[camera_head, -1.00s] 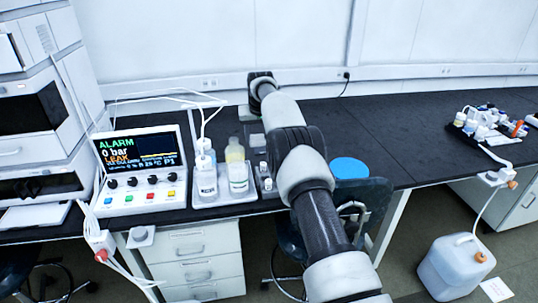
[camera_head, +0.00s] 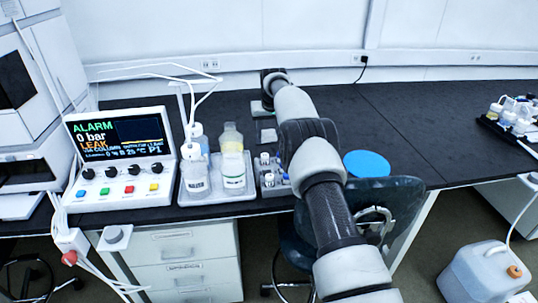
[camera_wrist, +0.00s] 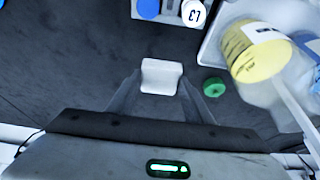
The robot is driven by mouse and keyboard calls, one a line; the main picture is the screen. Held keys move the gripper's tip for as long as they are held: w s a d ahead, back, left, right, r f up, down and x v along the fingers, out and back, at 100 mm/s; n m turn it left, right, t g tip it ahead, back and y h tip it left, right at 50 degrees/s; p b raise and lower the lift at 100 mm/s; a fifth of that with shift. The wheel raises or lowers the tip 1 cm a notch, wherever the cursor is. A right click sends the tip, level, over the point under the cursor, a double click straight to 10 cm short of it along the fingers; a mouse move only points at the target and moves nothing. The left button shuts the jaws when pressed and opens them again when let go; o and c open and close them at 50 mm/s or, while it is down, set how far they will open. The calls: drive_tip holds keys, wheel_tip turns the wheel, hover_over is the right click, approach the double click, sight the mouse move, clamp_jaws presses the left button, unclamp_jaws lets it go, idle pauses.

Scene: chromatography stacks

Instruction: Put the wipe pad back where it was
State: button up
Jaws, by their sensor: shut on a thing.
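In the wrist view, the wipe pad (camera_wrist: 161,76) is a small white block. My gripper (camera_wrist: 162,92) is shut on it, with a finger at each side, over the dark bench top. I cannot tell whether the pad touches the bench. In the head view, my arm reaches across the bench to the back, and my gripper (camera_head: 263,108) points down behind the vial rack. The pad is too small to make out surely there.
The vial rack (camera_head: 270,180) and a tray (camera_head: 217,195) with bottles stand in front of my gripper.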

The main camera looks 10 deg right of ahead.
wheel_tip(320, 180, down, 8)
drive_tip(key=shift+r+b, duration=0.2)
drive_tip(key=shift+b, duration=0.45)
drive_tip(key=shift+f, duration=0.1)
drive_tip(key=o, duration=1)
